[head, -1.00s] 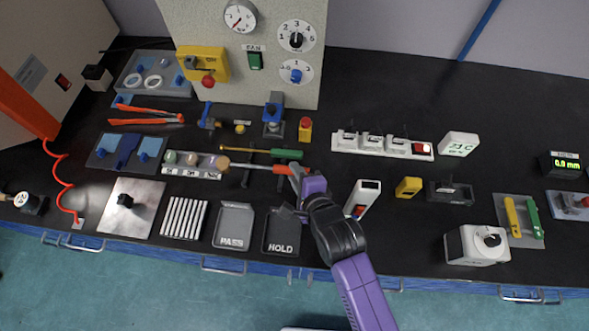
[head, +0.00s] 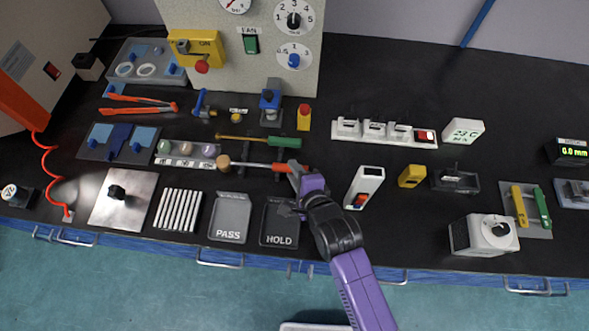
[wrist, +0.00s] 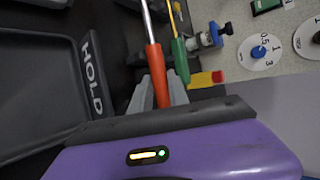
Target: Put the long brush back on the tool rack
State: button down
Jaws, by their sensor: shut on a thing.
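The long brush has a round tan head (head: 223,162), a thin metal shaft and an orange-red handle (wrist: 158,75). My gripper (head: 294,170) is shut on the handle, which stands between its grey fingers in the wrist view (wrist: 158,92). The brush lies roughly level, its head pointing left. The dark tool rack (head: 246,178) is under and beside the shaft, partly hidden. A green-handled tool (head: 285,141) with a brass-coloured shaft lies just behind, parallel to the brush. I cannot tell whether the brush touches the rack.
The HOLD tray (head: 280,239) and PASS tray (head: 230,235) are in front. A strip with several coloured balls (head: 186,163) is left, near the brush head. A blue-topped device (head: 270,103) and a red-and-yellow button (head: 304,117) stand behind. A white device (head: 364,187) is right of my gripper.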

jog(key=c, duration=1.3)
grip_release()
jog(key=shift+o, duration=0.6)
jog(key=shift+f, duration=0.1)
jog(key=shift+s+f, duration=0.1)
jog(key=shift+c, duration=0.4)
